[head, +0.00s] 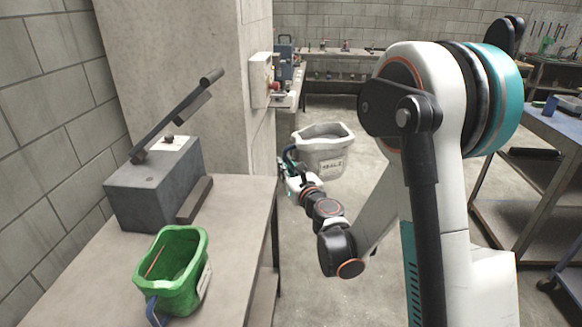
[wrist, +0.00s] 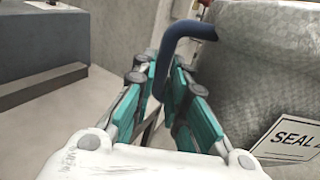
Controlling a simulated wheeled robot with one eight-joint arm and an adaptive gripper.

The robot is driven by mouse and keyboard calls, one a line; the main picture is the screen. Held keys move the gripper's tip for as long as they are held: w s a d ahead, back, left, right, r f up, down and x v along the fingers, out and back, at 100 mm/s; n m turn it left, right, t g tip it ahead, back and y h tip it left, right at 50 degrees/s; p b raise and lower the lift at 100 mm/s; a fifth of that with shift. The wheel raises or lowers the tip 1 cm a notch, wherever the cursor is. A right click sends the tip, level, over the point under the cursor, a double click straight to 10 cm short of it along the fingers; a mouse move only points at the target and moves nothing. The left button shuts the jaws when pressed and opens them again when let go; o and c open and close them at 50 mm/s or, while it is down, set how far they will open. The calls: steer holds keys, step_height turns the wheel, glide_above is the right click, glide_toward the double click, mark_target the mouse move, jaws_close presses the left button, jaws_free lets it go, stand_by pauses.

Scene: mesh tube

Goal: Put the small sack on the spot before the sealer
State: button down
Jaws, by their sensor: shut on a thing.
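A grey, open-topped mesh sack (head: 322,158) with a white label hangs beside the table, off its right edge. It also shows large in the wrist view (wrist: 270,70), with a label reading "SEAL". My gripper (head: 287,163) is shut on its blue handle (wrist: 182,50), which stands between the fingers in the wrist view. The sack looks upright; its underside clearance is hard to tell. The sealer (head: 150,190), a dark grey box with a raised lever, stands on the table at left. No marked spot is clearly visible before it.
A green sack (head: 172,272) with a blue handle stands on the table (head: 235,235) in front of the sealer. Table space to its right is bare. A concrete pillar (head: 190,80) rises behind. A workbench (head: 545,130) stands at right.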

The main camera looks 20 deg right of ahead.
steer(key=n+y, duration=0.1)
steer(key=f+n+g+y, duration=0.1)
steer(key=y, duration=0.1)
steer(key=w+a+f+n+y, duration=0.1)
steer(key=shift+f+y, duration=0.25)
steer(key=shift+y, duration=0.05)
steer(key=s+d+f+n+g+y, duration=0.4)
steer(key=s+f+n+g+y, duration=0.45)
steer(key=s+g+y, duration=0.2)
steer(key=shift+n+h, duration=0.45)
steer(key=shift+f+x, duration=0.15)
steer(key=shift+x, duration=6.9)
steer(key=shift+f+x, duration=0.15)
steer(key=shift+x, duration=6.85)
steer(key=shift+s+f, duration=0.2)
steer(key=shift+f, duration=0.8)
steer(key=c, duration=1.5)
jaws_free()
